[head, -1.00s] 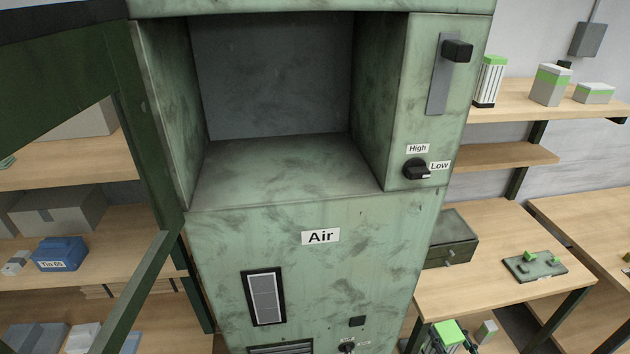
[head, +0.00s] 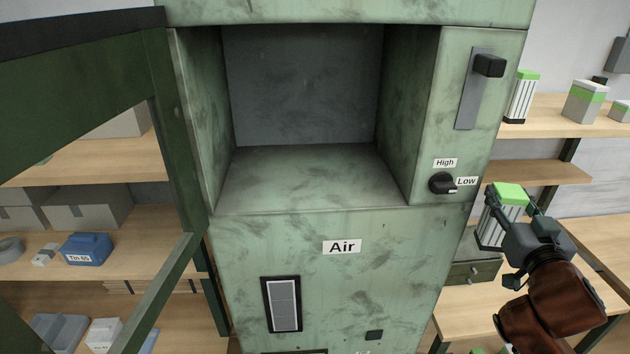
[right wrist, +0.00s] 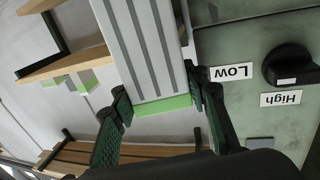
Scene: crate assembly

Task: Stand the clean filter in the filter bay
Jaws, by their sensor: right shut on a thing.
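The filter bay (head: 310,180) is the open, empty recess in the green Air cabinet, in the middle of the head view. My right gripper (head: 507,205) is shut on a white filter (head: 497,222) with a green top and dark stripes. It holds the filter upright, right of the cabinet and below the Low label. In the right wrist view the filter (right wrist: 140,45) sits between the fingers of the gripper (right wrist: 155,105), its green end towards the palm. A similar green-topped filter (head: 522,98) stands on the upper right shelf. My left gripper is not in view.
The bay's open door (head: 85,90) stands at the left. A black knob (head: 442,183) and a lever (head: 488,66) are on the cabinet front, right of the bay. Shelves with boxes and a blue Tin 65 container (head: 87,249) are at left.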

